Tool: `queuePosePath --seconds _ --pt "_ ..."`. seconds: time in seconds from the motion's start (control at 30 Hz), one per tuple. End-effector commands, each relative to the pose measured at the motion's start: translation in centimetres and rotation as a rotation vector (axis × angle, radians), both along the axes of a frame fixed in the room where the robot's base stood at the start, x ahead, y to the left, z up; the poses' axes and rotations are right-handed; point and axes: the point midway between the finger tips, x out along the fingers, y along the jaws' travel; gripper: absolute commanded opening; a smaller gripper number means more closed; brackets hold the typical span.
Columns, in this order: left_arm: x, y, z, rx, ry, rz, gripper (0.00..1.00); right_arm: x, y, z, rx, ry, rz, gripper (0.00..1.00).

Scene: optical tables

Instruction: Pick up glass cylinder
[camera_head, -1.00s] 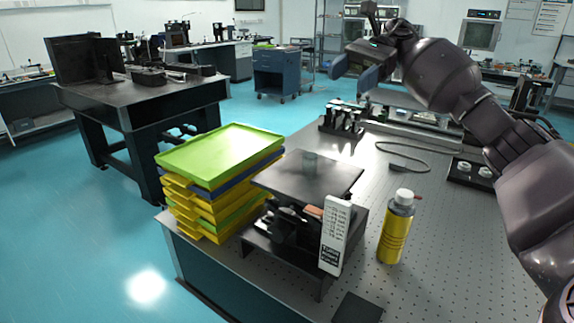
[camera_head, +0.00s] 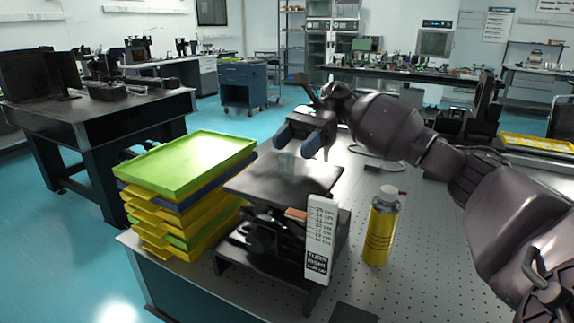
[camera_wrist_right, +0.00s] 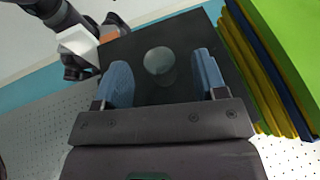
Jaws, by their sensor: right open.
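The glass cylinder (camera_head: 285,163) is small and clear and stands on the dark square plate (camera_head: 262,184) of a lab jack. In the right wrist view the cylinder (camera_wrist_right: 159,64) shows from above, between my spread blue fingers but beyond their tips. My right gripper (camera_head: 299,146) is open and empty, above the plate and just above the cylinder. In the right wrist view my right gripper (camera_wrist_right: 161,78) has a clear gap on both sides of the cylinder. My left gripper is not in view.
A stack of yellow, blue and green trays (camera_head: 190,165) stands left of the plate. A white labelled panel (camera_head: 320,238) stands at its front, and a yellow bottle (camera_head: 381,228) is to the right. The perforated tabletop (camera_head: 425,265) right of the bottle is clear.

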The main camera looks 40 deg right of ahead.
Motion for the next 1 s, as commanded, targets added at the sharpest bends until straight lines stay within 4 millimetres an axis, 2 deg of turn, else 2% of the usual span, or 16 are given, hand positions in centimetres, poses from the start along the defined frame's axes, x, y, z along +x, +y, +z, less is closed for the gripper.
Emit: queuePosePath --seconds 0.4,0.7,1.0 --pt "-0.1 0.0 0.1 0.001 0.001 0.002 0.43 -0.9 4.1 -2.2 -0.001 0.000 0.002 0.65" --pt "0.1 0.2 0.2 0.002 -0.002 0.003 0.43 -0.9 4.4 -2.4 0.000 0.001 0.001 0.64" --pt "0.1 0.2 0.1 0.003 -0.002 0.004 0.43 -0.9 4.4 -2.3 0.000 0.000 0.001 0.18"
